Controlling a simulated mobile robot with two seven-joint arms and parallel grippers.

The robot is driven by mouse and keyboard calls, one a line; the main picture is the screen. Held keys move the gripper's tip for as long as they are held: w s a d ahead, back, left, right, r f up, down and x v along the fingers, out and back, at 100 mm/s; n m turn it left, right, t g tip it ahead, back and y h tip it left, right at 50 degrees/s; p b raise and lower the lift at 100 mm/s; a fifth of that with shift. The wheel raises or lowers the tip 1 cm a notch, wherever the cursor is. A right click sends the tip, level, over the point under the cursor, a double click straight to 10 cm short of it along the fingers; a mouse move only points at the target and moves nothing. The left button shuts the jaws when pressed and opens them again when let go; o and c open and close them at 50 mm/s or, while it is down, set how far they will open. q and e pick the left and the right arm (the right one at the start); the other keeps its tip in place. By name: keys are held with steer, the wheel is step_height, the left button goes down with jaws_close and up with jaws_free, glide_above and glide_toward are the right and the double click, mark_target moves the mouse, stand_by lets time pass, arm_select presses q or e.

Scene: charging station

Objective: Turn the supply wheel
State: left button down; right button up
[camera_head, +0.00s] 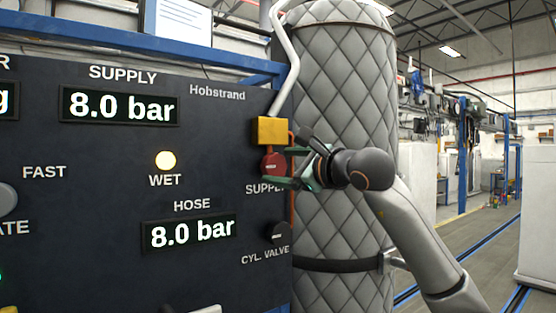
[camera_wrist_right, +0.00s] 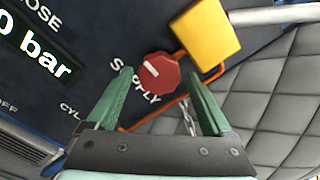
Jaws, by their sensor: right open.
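The supply wheel is a small red knob (camera_head: 273,164) with a pale mark, at the right edge of the dark panel beside the word SUPPLY. It also shows in the right wrist view (camera_wrist_right: 160,73), just beyond the fingertips. My right gripper (camera_head: 279,167) reaches it from the right in the head view, with its green fingers open on either side of the knob. In the right wrist view the gripper (camera_wrist_right: 160,78) has a wide gap between its fingers, and no contact with the knob can be made out. My left gripper is out of view.
A yellow block (camera_head: 269,131) with a pipe sits just above the knob. A black cylinder valve knob (camera_head: 277,232) is below it. The supply and hose displays both read 8.0 bar, and the WET lamp (camera_head: 165,160) is lit. A quilted grey tank (camera_head: 345,60) stands behind my arm.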

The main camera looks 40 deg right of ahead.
steer(key=shift+w+d, duration=0.1)
steer(key=shift+w, duration=0.75)
steer(key=shift+c, duration=0.2)
steer(key=c, duration=1)
